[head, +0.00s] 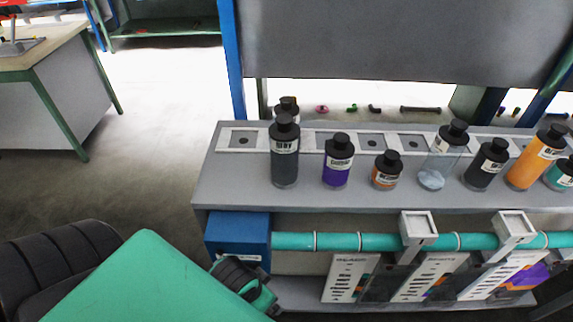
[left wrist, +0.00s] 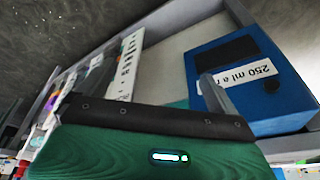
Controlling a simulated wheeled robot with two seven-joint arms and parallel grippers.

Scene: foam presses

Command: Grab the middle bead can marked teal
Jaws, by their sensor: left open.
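Several black-capped bottles stand in a row on the grey shelf (head: 225,190) in the head view. At the far right edge is a container with a teal body and white label (head: 560,175), partly cut off by the frame. I cannot tell for sure whether it is the middle teal can. The others include a tall dark grey bottle (head: 284,165), a purple one (head: 337,172), a small orange-brown one (head: 385,178), a clear one with pale beads (head: 432,179) and an orange one (head: 526,168). My left gripper (left wrist: 170,90) is open and empty, below the shelf's left end.
A blue box (head: 237,238) sits under the shelf's left end; it also shows, labelled, in the left wrist view (left wrist: 240,80). A teal pipe (head: 375,241) with white brackets runs along the front. A grey panel (head: 400,40) rises behind. Open floor (head: 160,100) lies left.

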